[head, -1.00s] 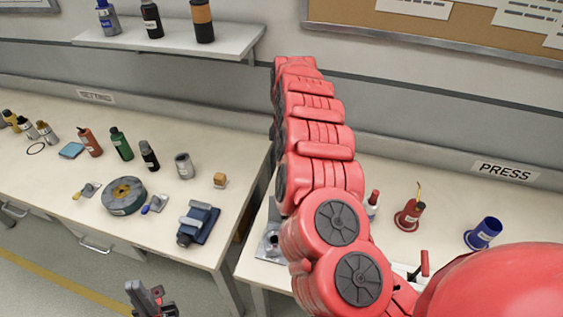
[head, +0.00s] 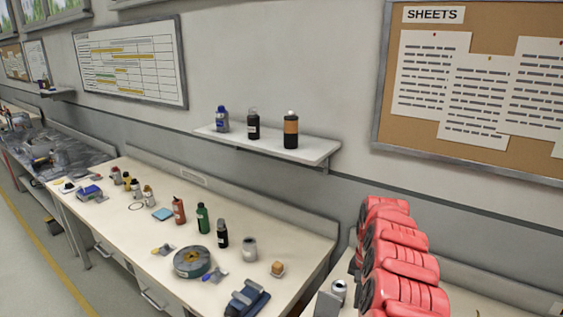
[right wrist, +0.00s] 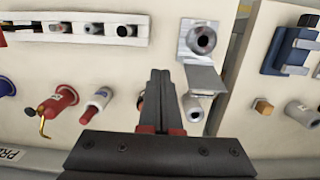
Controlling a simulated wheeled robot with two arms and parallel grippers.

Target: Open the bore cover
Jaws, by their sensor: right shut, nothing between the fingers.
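In the right wrist view the bore fixture (right wrist: 185,38) is a light square plate with a round ring and dark hole. The hole shows uncovered. A flat grey metal plate (right wrist: 206,79), which looks like the bore cover, stands out beside the ring on the wall side. In the head view a grey plate (head: 327,304) shows at the bottom edge, partly cut off. My right gripper (right wrist: 160,72) is shut and empty. Its fingertips are beside the cover plate, with no clear contact visible. My left gripper is out of view.
A pale cylinder (right wrist: 193,109) stands close to the cover plate. A red holder (right wrist: 62,102) and a red-tipped bottle (right wrist: 97,103) are nearby. A white rack (right wrist: 75,29) holds several cylinders. The neighbouring bench holds a tape roll (head: 192,262) and a blue vise-like tool (head: 246,299).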

